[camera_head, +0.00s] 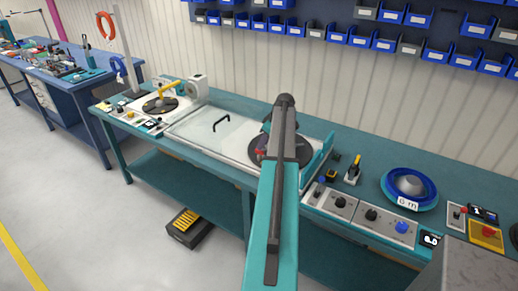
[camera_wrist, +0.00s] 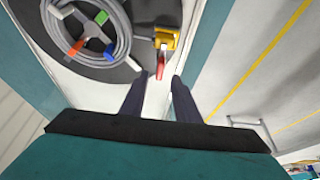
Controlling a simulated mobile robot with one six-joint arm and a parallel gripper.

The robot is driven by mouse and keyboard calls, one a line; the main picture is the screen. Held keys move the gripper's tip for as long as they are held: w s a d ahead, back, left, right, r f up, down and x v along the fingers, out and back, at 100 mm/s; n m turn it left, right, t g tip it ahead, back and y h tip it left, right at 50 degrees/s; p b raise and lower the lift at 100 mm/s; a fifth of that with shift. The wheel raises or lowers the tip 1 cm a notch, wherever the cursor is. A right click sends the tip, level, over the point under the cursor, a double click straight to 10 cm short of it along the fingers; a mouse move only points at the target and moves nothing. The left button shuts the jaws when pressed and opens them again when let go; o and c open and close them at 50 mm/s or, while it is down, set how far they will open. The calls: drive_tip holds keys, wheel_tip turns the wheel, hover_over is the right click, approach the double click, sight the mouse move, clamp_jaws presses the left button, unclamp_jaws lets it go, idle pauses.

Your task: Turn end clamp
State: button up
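A yellow clamp block (camera_wrist: 167,38) with a red lever (camera_wrist: 161,64) stands beside a dark round reel plate (camera_wrist: 122,72) in the wrist view; I take it to be the end clamp. My gripper (camera_wrist: 160,78) is open, its two dark fingers apart. The red lever's tip shows between the fingertips; I cannot tell whether they touch it. A coil of grey cable (camera_wrist: 124,42) lies on the plate, with orange, green, white and blue clips around it. In the head view my arm covers much of the plate (camera_head: 262,142), and the gripper is hidden.
The teal workbench (camera_head: 190,142) carries a clear-covered panel (camera_head: 212,129) with a black handle, and a second reel station (camera_head: 160,104) at left. At right are a control panel (camera_head: 370,215) and a blue reel (camera_head: 409,187). Blue bins line the wall above.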

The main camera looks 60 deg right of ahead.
sight(261, 156)
drive_tip(key=shift+p+x, duration=0.65)
drive_tip(key=shift+x, duration=1.5)
clamp_jaws()
drive_tip(key=shift+a+f, duration=0.1)
drive_tip(key=shift+a, duration=0.45)
drive_tip(key=shift+w+d, duration=0.1)
drive_tip(key=shift+d, duration=0.25)
